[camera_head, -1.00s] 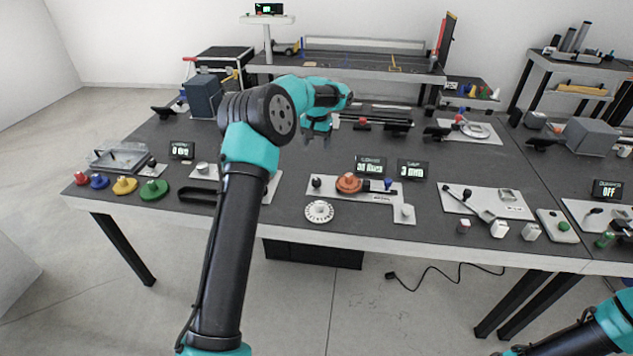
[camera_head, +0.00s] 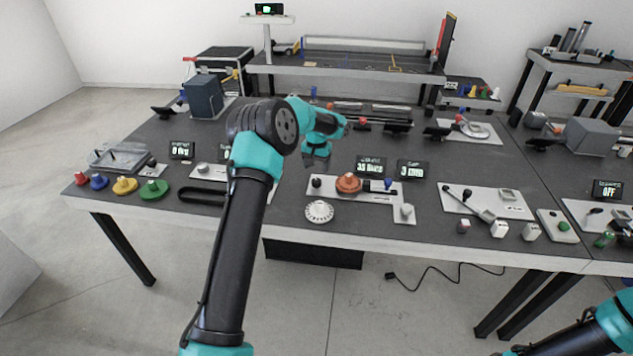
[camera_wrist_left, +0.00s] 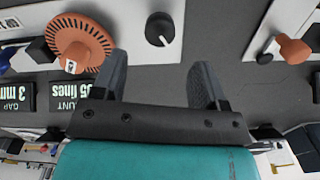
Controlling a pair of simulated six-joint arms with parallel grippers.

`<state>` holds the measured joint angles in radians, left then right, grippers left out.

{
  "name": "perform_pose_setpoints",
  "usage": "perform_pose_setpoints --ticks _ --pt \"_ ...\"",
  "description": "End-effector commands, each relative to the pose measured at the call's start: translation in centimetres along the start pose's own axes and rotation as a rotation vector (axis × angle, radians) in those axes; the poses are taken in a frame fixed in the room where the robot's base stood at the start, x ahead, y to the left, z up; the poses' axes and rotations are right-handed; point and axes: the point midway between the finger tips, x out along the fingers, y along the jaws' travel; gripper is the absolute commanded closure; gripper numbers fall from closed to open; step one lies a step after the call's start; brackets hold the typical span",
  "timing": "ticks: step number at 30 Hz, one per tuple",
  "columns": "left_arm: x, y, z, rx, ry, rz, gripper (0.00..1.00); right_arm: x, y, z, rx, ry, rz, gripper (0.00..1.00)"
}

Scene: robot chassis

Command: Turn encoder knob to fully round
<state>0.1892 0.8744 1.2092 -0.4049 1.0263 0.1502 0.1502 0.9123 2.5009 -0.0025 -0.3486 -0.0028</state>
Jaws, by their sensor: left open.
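The dark encoder knob (camera_head: 316,183) with a pale pointer mark stands at the left end of a white plate (camera_head: 341,195). In the left wrist view the knob (camera_wrist_left: 159,29) stands ahead of the finger gap. The orange toothed disc (camera_head: 348,182) is beside it and also shows in the wrist view (camera_wrist_left: 81,40). A line-count display (camera_head: 370,166) behind the plate seems to read 35 lines. My left gripper (camera_head: 311,162) is open and empty, just behind the knob and apart from it. My right gripper is out of view; only part of the arm shows at lower right.
A gap display (camera_head: 413,170) reading 3 mm stands right of the line-count display. A white toothed disc (camera_head: 319,212) lies in front of the plate. Several coloured knobs (camera_head: 124,186) sit at the left.

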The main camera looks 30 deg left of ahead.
Motion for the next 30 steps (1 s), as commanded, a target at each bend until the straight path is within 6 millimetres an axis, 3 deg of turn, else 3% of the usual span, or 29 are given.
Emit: perform_pose_setpoints --ticks 6,12,25,30 --pt "4.0 0.0 0.1 -0.001 -0.004 0.001 0.33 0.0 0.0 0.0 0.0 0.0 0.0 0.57" --pt "6.6 0.0 0.1 -0.001 -0.003 0.0 0.33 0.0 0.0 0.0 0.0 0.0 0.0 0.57" --pt "7.6 0.0 0.0 -0.001 -0.001 0.001 0.33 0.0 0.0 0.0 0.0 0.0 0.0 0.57" --pt "7.5 0.0 0.0 0.0 -0.001 0.001 0.49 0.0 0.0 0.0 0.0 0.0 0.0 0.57"
